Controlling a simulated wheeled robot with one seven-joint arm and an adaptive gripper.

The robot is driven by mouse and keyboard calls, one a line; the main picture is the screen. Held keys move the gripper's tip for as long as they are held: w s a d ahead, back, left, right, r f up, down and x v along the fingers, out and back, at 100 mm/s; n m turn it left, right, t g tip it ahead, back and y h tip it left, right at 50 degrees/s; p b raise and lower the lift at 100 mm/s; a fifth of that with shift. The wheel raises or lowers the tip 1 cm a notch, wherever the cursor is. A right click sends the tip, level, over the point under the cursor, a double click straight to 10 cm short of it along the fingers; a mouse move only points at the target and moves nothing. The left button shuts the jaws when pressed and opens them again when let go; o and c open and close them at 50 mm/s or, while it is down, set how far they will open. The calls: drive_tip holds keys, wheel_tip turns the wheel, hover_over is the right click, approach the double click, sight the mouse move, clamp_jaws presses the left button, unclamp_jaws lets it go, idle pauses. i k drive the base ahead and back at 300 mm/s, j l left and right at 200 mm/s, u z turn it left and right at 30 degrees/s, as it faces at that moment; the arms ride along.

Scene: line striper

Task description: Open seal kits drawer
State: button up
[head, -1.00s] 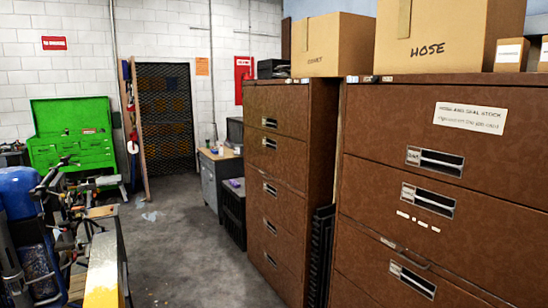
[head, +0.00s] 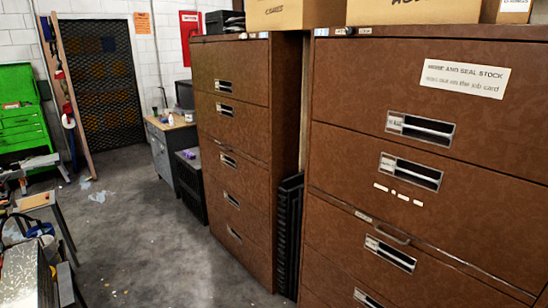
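A brown filing cabinet (head: 440,150) stands close on the right in the head view, with several wide drawers that look shut. A white sign (head: 465,75) on its upper part reads "Hose and seal stock". Its drawers have recessed metal pulls, an upper one (head: 420,129), a middle one (head: 411,172) and a lower one (head: 390,254). I cannot read which drawer holds seal kits. A second brown cabinet (head: 233,150) stands to the left, its drawers also looking shut. My gripper is not in view.
Cardboard boxes (head: 400,12) sit on the cabinets. A black slatted stack (head: 289,235) fills the gap between them. Grey floor (head: 150,250) is clear in front of the left cabinet. A workbench (head: 170,150), a green tool chest (head: 18,130) and a small metal stand (head: 40,205) lie beyond.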

sight(243, 126)
drive_tip(key=i+j, duration=0.35)
drive_tip(key=i, duration=0.15)
drive_tip(key=i+j, duration=0.35)
drive_tip(key=i, duration=0.15)
drive_tip(key=i+j+u, duration=0.1)
drive_tip(key=i+j, duration=0.25)
drive_tip(key=i, duration=0.15)
drive_tip(key=i+j, duration=0.3)
drive_tip(key=i, duration=0.25)
